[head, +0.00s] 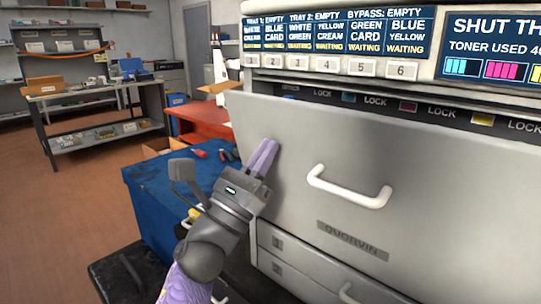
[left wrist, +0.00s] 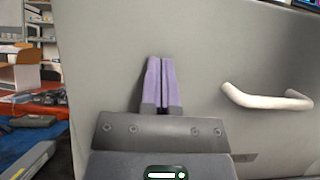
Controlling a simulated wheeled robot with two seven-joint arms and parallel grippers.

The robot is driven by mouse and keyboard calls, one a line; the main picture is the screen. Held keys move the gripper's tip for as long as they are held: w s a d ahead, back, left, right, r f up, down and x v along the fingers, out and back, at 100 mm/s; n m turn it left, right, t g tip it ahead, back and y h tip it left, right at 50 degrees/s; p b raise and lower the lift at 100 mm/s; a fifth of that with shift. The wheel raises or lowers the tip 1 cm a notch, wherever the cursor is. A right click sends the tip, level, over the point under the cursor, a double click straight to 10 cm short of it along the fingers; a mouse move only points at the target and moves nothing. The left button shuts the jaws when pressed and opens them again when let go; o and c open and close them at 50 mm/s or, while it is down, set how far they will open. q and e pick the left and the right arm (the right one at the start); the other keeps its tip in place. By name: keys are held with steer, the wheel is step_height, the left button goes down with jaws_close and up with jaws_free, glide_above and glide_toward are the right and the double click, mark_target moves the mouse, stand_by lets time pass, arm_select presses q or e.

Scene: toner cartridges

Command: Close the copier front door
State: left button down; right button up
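The copier front door (head: 300,140) is a large grey panel with a white handle (head: 349,187) and a "QUORVIN" plate. It is tilted out at the top and a dark strip with "LOCK" labels shows above its upper edge. My left gripper (head: 264,157) has purple fingers that lie side by side, shut with nothing between them. Its fingertips are at the left part of the door, left of the handle; whether they touch it I cannot tell. In the left wrist view the fingers (left wrist: 161,85) point at the door (left wrist: 200,40), and the handle (left wrist: 265,98) is to the right. My right gripper is not in view.
A blue cart or table (head: 150,205) stands left of the copier with small tools on top. A red table (head: 203,119) and a grey workbench (head: 95,137) are farther back. Drawers (head: 290,262) sit below the door. Brown floor is open at the left.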

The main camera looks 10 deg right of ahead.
mark_target(277, 154)
arm_select(q)
steer(key=shift+w+d+r+b, duration=0.1)
steer(key=shift+w+d+b, duration=0.4)
steer(key=shift+d+b, duration=0.25)
steer(key=shift+w+d+b, duration=0.5)
steer(key=shift+d+b, duration=0.15)
steer(key=shift+b, duration=0.2)
steer(key=shift+w+d+b, duration=0.2)
steer(key=shift+d+b, duration=0.05)
steer(key=shift+b, duration=0.1)
steer(key=shift+w+d+r, duration=0.1)
steer(key=shift+d+r, duration=0.05)
steer(key=shift+r, duration=0.05)
steer(key=s+a+p, duration=0.1)
steer(key=p, duration=0.1)
steer(key=a+r+p, duration=0.1)
steer(key=shift+s+a+r+p, duration=0.15)
steer(key=shift+s+r+p, duration=0.15)
steer(key=shift+s+p, duration=0.1)
steer(key=s+a+f+p, duration=0.1)
steer(key=s+a+p, duration=0.2)
steer(key=a, duration=0.3)
steer(key=shift+s+f, duration=0.2)
steer(key=shift+s, duration=0.4)
